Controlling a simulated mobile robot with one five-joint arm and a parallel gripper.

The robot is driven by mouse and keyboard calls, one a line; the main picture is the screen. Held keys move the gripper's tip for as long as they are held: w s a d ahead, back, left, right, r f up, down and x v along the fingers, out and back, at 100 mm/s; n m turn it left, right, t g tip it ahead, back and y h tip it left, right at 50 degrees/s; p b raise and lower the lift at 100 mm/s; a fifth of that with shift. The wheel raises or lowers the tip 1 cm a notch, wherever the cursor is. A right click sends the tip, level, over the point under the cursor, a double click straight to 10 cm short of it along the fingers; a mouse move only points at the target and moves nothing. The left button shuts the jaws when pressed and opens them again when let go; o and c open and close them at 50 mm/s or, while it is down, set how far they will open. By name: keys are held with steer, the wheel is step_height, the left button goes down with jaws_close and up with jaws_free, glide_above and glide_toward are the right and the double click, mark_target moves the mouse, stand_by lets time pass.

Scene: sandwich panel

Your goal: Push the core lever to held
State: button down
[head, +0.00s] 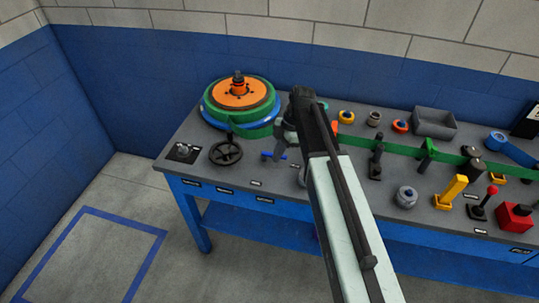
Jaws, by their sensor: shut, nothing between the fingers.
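My gripper (281,146) is at the end of my arm, shut and empty, above the bench left of the middle. A small blue lever handle (268,154) shows just below and left of it. I cannot tell whether they touch. The labels are too small to read, so I cannot tell which lever is the core lever. Other lever-like parts are a yellow upright one (452,190), a black one with a red knob (484,202) and a blue arm (513,151) at the right. My arm hides part of the bench middle.
The grey bench (225,180) has a blue frame. A round green, blue and orange fixture (238,95) stands at the back left, with a black handwheel (225,152) in front. A long green bar (390,146) runs to the right. A grey bin (434,122) is behind. Left floor is clear.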

steer(key=shift+w+d, duration=0.4)
steer(key=shift+w, duration=0.15)
step_height(320, 180, up, 10)
steer(key=w+p, duration=0.2)
steer(key=p, duration=0.7)
steer(key=shift+f+p, duration=0.2)
steer(key=shift+p, duration=0.1)
steer(key=shift+w, duration=0.1)
steer(key=s+d+f+m+t+h, duration=0.1)
steer(key=s+d+m, duration=0.5)
steer(key=m, duration=0.5)
steer(key=s+d+m+h, duration=0.2)
steer(key=s+d+m, duration=0.5)
steer(key=m, duration=0.5)
steer(key=shift+s+d+f+t+h, duration=0.3)
steer(key=shift+d+f+t, duration=0.1)
steer(key=shift+d, duration=0.75)
